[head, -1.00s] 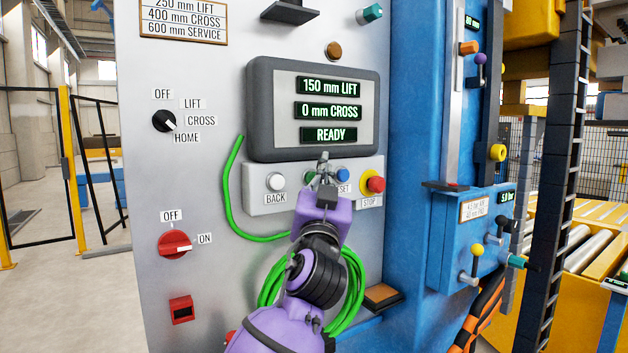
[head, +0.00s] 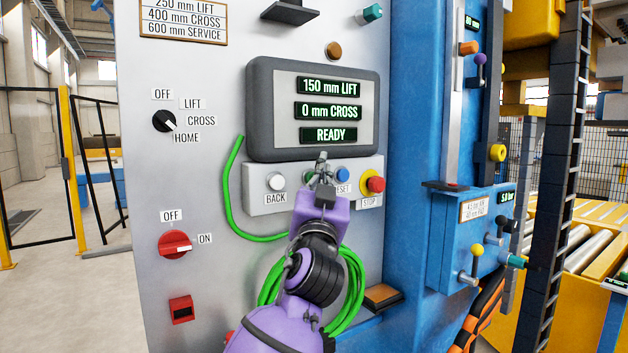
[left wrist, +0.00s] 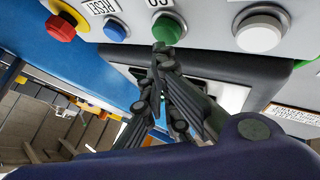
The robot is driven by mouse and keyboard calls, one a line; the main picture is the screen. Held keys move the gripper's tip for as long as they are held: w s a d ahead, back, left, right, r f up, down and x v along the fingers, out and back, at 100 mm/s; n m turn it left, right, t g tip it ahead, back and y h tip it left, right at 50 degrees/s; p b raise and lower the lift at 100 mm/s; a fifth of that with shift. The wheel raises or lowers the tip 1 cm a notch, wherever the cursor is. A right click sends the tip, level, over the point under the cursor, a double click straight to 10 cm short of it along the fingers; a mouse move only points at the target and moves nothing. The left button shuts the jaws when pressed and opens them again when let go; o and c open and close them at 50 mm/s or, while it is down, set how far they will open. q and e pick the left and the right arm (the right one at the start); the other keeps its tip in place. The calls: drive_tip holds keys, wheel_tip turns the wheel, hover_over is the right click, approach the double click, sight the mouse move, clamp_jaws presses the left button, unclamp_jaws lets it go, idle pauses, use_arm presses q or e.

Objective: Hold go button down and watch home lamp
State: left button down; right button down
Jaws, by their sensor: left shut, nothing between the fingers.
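The green go button (left wrist: 168,28) sits under a GO label in the left wrist view, between the blue reset button (left wrist: 115,30) and the white back button (left wrist: 260,30). My left gripper (left wrist: 160,50) is shut and empty. Its tips are at the go button's edge; I cannot tell whether they touch it. It also shows in the head view (head: 321,160). A brown, unlit dome (head: 334,50) sits above the display; I see no label marking it as the home lamp. My right gripper is not in view.
The display (head: 329,110) reads 150 mm LIFT, 0 mm CROSS, READY. The selector knob (head: 163,121) points toward HOME. A red stop button (head: 375,183) is right of the reset button. A red switch (head: 175,245) and a green cable (head: 236,200) are on the panel.

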use_arm(q)
drive_tip(key=shift+w+a, duration=0.1)
drive_tip(key=shift+w, duration=0.05)
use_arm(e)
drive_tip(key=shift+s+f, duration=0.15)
use_arm(q)
drive_tip(key=shift+w+a, duration=0.3)
drive_tip(key=shift+w, duration=0.1)
idle(0.8)
idle(1.2)
idle(1.7)
drive_tip(key=shift+s+d, duration=0.6)
drive_tip(key=shift+s, duration=0.15)
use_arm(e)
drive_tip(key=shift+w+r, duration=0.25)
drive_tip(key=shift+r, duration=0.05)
use_arm(q)
drive_tip(key=s+d, duration=0.1)
drive_tip(key=s, duration=0.1)
drive_tip(key=s+d+p, duration=0.1)
drive_tip(key=s+d, duration=0.1)
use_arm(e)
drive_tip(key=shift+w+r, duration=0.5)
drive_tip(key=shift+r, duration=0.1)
